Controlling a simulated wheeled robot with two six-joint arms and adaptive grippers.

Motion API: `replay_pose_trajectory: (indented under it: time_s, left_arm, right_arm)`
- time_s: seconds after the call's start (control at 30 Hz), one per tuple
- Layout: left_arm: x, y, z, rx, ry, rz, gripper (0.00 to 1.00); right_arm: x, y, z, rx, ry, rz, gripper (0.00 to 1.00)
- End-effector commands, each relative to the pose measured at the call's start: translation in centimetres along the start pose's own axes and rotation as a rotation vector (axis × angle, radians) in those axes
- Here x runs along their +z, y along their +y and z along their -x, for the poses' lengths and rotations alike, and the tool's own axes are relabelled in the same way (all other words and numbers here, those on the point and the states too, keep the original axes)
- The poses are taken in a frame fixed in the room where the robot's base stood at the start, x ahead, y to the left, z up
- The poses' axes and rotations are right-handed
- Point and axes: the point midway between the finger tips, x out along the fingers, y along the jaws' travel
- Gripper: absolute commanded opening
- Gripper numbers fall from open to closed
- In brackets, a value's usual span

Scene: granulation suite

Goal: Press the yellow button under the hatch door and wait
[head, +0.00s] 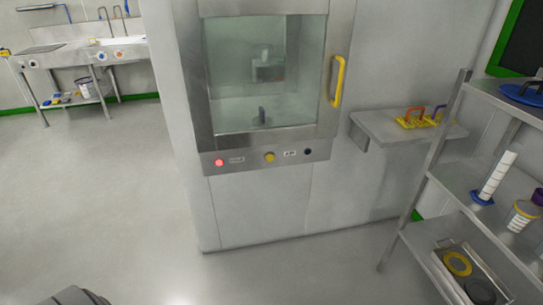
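The hatch door (265,85) is a glass panel in a steel frame, set in a white wall block, and it looks shut. A yellow vertical handle (338,81) is on its right side. The yellow button (269,157) sits on the steel panel (250,159) under the door. A lit red light (219,162) is to its left and a dark round part (308,152) to its right. A small dark object (262,115) shows behind the glass. Neither gripper is in view; nothing touches the button.
A wall shelf (380,128) with a yellow rack (418,121) juts out right of the hatch. A steel shelving unit (412,205) with several items stands at the right. A sink bench (75,52) is at the back left. The floor (110,200) at the left is clear.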

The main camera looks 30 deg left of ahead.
Motion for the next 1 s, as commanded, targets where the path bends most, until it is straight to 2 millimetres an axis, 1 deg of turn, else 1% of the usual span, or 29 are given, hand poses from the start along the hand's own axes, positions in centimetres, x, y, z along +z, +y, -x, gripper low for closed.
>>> replay_pose_trajectory:
  time_s: [0.43,0.6,0.67,0.7,1.0]
  left_arm:
    - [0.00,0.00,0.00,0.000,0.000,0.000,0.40]
    - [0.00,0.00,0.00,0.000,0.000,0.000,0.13]
    - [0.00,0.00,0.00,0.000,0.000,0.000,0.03]
    - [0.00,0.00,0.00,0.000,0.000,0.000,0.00]
    - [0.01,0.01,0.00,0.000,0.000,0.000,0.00]
  right_arm:
    - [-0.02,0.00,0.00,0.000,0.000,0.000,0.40]
    - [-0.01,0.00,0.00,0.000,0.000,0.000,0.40]
    - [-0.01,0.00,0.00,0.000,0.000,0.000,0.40]
    - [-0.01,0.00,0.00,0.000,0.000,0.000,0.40]
    - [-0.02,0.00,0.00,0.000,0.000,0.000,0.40]
